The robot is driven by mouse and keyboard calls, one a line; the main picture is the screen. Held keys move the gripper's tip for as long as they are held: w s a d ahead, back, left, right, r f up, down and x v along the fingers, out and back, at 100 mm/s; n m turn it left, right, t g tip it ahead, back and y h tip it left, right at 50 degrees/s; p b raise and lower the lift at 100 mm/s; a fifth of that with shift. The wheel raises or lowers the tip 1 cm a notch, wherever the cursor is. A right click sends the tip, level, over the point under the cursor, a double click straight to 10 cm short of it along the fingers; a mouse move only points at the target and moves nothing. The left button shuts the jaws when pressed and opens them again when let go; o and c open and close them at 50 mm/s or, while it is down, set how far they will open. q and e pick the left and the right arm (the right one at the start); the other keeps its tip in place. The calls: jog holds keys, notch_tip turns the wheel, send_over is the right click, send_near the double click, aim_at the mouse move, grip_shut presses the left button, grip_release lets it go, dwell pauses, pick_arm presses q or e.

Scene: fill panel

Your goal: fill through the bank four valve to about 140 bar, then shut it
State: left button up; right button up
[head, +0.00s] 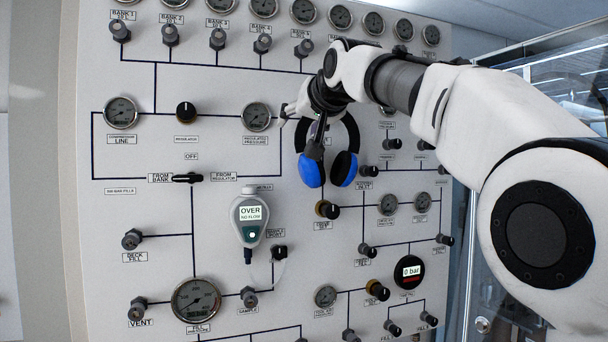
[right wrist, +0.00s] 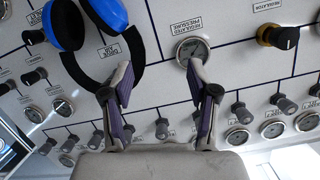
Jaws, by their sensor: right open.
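The bank four valve (head: 262,44) is a grey knob in the top row of the panel, under its label. Its setting is too small to tell. A gauge (head: 283,9), partly cut by the frame, sits near that row. A large gauge (head: 196,300) is at the lower left, needle unclear. My right gripper (head: 300,130) is open and empty, below and right of the bank four valve, in front of the panel near the regulated pressure gauge (head: 256,117). In the right wrist view the open fingers (right wrist: 160,66) are apart, with that gauge (right wrist: 192,50) behind one fingertip. My left gripper is out of view.
Blue and black headphones (head: 311,170) hang beside my right gripper. A handheld meter (head: 249,217) reads OVER, NO FLOW. A round display (head: 408,271) reads 0 bar. A black handle (head: 187,178) points sideways below OFF. Several other bank knobs flank the bank four valve.

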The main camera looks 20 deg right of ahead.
jog(key=w+f+g, duration=0.1)
jog(key=w+f, duration=0.2)
jog(key=f, duration=0.6)
jog(key=shift+d+f, duration=0.3)
jog(key=shift+d, duration=0.15)
jog(key=shift+w, duration=0.1)
dwell(6.5)
